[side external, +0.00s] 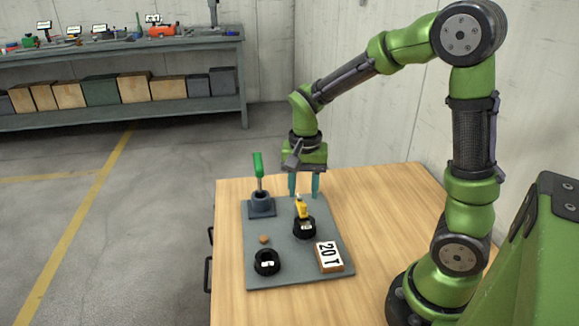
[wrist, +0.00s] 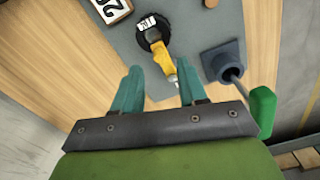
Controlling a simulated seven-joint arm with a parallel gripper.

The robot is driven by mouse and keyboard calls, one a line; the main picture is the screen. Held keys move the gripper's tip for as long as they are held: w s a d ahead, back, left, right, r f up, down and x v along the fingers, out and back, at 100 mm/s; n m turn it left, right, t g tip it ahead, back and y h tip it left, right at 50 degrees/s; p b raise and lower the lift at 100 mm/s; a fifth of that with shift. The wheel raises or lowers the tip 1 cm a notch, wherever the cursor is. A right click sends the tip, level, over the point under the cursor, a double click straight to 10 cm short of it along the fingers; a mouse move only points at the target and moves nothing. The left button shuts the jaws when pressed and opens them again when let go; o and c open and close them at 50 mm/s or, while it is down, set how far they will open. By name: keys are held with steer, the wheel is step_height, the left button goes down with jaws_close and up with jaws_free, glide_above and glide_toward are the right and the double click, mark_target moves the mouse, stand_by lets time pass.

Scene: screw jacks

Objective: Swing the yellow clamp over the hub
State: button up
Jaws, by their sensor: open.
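The yellow clamp (side external: 301,207) rises at the back of a black round piece (side external: 305,228) with a white label on the grey plate. In the wrist view the clamp (wrist: 161,59) reaches from the labelled black round piece (wrist: 150,36) toward my gripper. A second black round piece (side external: 266,263) sits at the plate's front left; I cannot tell which of the two is the hub. My gripper (side external: 303,186) points down above and behind the clamp, its teal fingers apart and empty. In the wrist view the clamp's tip lies ahead, between the fingers (wrist: 160,82), apart from both.
A green-handled lever (side external: 258,166) stands upright in a dark base (side external: 262,205) at the plate's back left. The wooden table (side external: 385,205) is clear right of the plate (side external: 295,277).

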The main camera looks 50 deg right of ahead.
mark_target(303, 204)
step_height(303, 204, up, 13)
steer(key=shift+f, duration=0.15)
steer(key=s+a+n+t+y, duration=0.2)
steer(key=s+a+n+t, duration=0.5)
steer(key=s+a+n, duration=0.1)
steer(key=shift+s+f, duration=0.2)
steer(key=shift+s, duration=0.65)
